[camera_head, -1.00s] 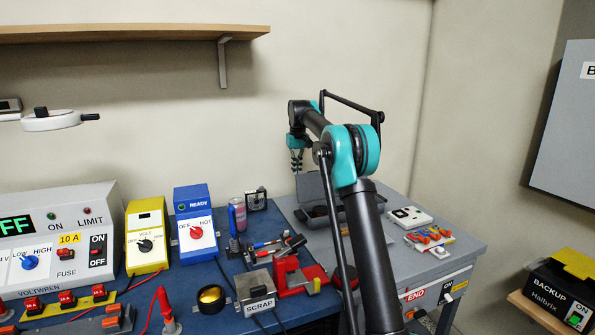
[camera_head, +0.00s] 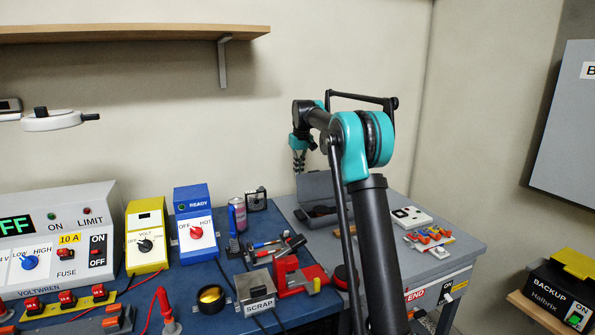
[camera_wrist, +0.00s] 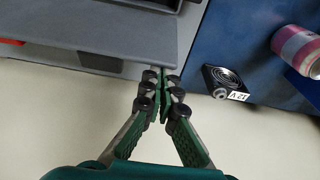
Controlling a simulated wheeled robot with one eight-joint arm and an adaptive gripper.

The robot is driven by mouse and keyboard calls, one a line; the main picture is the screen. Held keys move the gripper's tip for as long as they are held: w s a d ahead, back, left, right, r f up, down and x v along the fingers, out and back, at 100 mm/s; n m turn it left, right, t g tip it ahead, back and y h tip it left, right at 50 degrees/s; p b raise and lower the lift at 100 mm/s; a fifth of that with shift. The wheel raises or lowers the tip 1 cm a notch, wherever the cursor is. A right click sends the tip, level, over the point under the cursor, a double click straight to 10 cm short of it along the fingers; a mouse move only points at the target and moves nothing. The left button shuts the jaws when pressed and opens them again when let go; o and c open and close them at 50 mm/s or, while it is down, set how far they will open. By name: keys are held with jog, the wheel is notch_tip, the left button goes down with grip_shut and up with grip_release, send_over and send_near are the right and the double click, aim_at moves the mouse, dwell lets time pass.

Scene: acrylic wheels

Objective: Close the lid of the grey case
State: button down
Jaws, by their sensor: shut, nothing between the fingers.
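The grey case (camera_head: 318,190) stands on the grey bench top behind my arm. Its lid is raised at the back, and dark contents show in the case. My arm hides the right part of the case. My gripper (camera_head: 298,168) hangs beside the upper left end of the lid, near the wall. In the wrist view my gripper (camera_wrist: 164,76) is shut and empty, its fingertips close to the corner of a grey surface. I cannot tell from this view whether they touch it.
A can (camera_head: 237,215) and a small fan (camera_head: 256,199) stand on the blue mat left of the case. A white box (camera_head: 411,217) and a board with coloured parts (camera_head: 430,238) lie to its right. The wall is close behind.

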jog(key=shift+s+d+r+t+y, duration=0.1)
jog(key=shift+s+d+t+y, duration=0.15)
jog(key=shift+s+t, duration=0.4)
jog(key=shift+s+d+r+t+y, duration=0.1)
jog(key=shift+s+d+t+y, duration=0.1)
jog(key=shift+s+t, duration=0.45)
jog(key=s+d+f+t+y, duration=0.2)
jog(key=s+t, duration=0.4)
jog(key=s, duration=0.2)
jog(key=shift+s+d+f+t, duration=0.15)
jog(key=shift+s+d+t, duration=0.05)
jog(key=shift+d+t, duration=0.1)
jog(key=s+d, duration=0.3)
jog(key=s, duration=0.6)
jog(key=shift+r, duration=0.35)
